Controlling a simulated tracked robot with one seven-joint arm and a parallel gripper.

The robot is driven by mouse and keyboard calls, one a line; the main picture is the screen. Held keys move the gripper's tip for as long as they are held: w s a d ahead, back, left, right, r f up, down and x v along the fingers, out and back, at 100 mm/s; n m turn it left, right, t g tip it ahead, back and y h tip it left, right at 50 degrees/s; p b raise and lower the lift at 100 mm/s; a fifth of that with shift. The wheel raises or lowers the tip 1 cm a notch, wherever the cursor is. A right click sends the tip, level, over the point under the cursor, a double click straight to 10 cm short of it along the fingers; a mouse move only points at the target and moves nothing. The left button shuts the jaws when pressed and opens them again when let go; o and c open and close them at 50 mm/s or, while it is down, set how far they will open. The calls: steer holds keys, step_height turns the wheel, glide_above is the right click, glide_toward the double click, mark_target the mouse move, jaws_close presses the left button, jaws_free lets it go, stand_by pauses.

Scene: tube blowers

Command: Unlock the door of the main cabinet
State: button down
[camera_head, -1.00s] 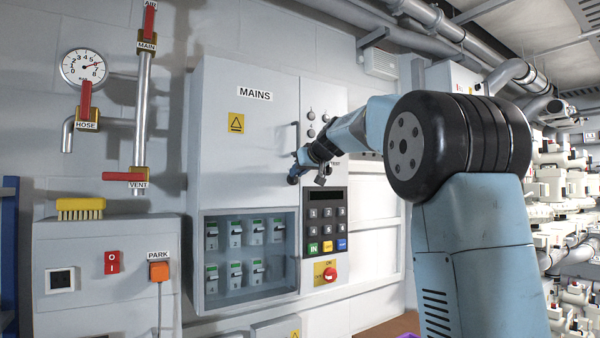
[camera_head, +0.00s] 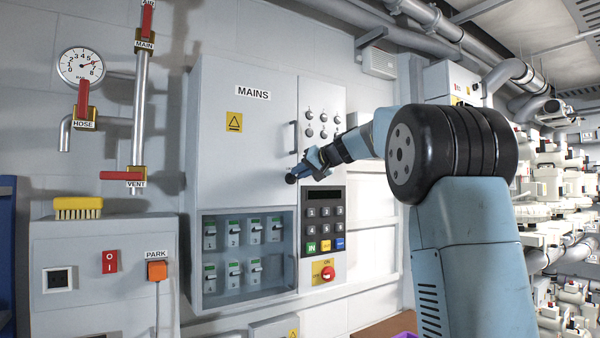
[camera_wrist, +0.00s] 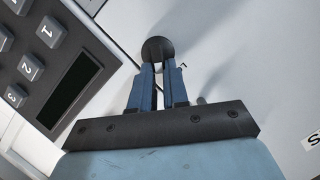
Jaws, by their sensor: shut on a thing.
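The main cabinet (camera_head: 243,150) is a grey box labelled MAINS, and its door looks shut. A vertical handle (camera_head: 293,137) is at the door's right edge. Below it is a dark round knob (camera_head: 291,179); the wrist view shows it as a dark disc (camera_wrist: 158,47). My gripper (camera_head: 303,172) is shut on this knob, its two blue fingers close together in the wrist view (camera_wrist: 158,72). The fingers hide how the knob joins the door.
A keypad (camera_head: 325,215) and a red rotary switch (camera_head: 328,273) are right of the door, below my gripper. Small round knobs (camera_head: 323,118) sit above it. A breaker window (camera_head: 245,294) is lower left. A grey box with a yellow brush (camera_head: 78,208) stands at left.

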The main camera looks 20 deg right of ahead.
steer(key=shift+w+d+f+m+t+y, duration=0.1)
steer(key=shift+d+f+m+t+y, duration=0.3)
steer(key=shift+m, duration=1.05)
steer(key=shift+w+d+f+m+y, duration=0.1)
steer(key=shift+f+m+y, duration=0.4)
steer(key=shift+m+y, duration=0.75)
steer(key=shift+d+f+m+t+y, duration=0.2)
steer(key=shift+f+m+y, duration=0.2)
steer(key=shift+m, duration=1.3)
steer(key=shift+f, duration=0.1)
steer(key=c, duration=1.1)
jaws_free()
steer(key=shift+a, duration=0.1)
steer(key=v, duration=1.3)
steer(key=shift+s+d+f, duration=0.1)
steer(key=shift+s+d, duration=0.15)
steer(key=shift+d, duration=0.05)
